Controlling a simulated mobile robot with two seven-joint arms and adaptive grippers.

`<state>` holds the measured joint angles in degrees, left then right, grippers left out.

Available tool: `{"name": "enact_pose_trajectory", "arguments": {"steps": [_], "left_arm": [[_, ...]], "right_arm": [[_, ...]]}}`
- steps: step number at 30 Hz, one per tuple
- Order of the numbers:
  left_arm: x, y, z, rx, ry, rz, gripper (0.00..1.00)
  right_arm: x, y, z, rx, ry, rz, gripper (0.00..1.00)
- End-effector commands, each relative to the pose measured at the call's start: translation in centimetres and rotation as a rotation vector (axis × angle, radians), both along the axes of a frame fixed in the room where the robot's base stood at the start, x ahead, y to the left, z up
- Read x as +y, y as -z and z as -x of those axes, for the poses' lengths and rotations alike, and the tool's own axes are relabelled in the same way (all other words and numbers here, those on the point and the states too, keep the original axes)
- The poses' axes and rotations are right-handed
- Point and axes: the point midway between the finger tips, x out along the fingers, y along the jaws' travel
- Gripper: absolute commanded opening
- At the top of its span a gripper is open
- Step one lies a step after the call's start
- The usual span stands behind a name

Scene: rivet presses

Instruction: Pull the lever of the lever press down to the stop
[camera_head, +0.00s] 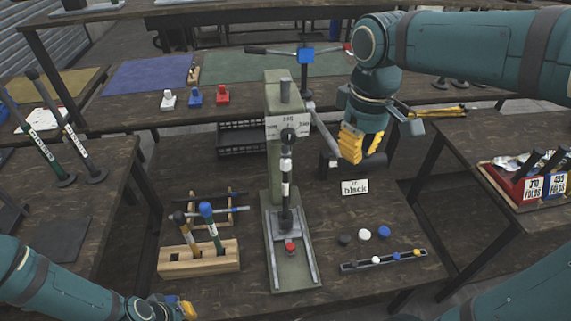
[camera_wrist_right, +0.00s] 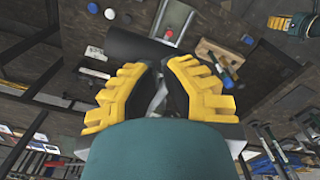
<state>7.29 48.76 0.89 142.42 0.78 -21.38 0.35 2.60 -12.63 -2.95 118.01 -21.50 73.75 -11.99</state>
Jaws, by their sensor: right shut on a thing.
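The lever press (camera_head: 280,170) is a tall grey-green stand in the middle of the table. Its grey lever (camera_head: 324,134) slopes down to the right from the upper right side of the column and ends in a dark cylindrical grip (camera_head: 328,165). My right gripper (camera_head: 350,160), with yellow fingers, is shut on the lever grip. In the right wrist view the dark grip (camera_wrist_right: 138,46) lies across the fingertips. The fingers partly hide the grip. My left gripper (camera_head: 180,308) is low at the left, partly visible, away from the press; its opening is unclear.
A wooden block (camera_head: 200,260) with upright tools stands left of the press. A card reading "black" (camera_head: 355,187), several coloured discs and a dark strip (camera_head: 384,261) lie to its right. A red box (camera_head: 525,185) is at the far right.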

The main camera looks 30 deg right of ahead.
Motion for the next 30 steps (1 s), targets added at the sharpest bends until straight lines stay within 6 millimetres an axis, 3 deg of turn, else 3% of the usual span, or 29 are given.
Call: {"name": "enact_pose_trajectory", "arguments": {"steps": [6, 23, 30], "left_arm": [[0.0, 0.9, 0.0, 0.000, 0.000, 0.000, 0.00], [0.0, 1.0, 0.0, 0.000, 0.000, 0.000, 0.00], [0.0, 1.7, 0.0, 0.000, 0.000, 0.000, 0.00]], "right_arm": [[0.1, 1.3, 0.2, 0.000, 0.001, 0.000, 0.00], [0.1, 1.5, 0.3, 0.000, 0.001, 0.000, 0.00], [0.1, 2.6, 0.4, 0.001, 0.001, 0.000, 0.00]]}}
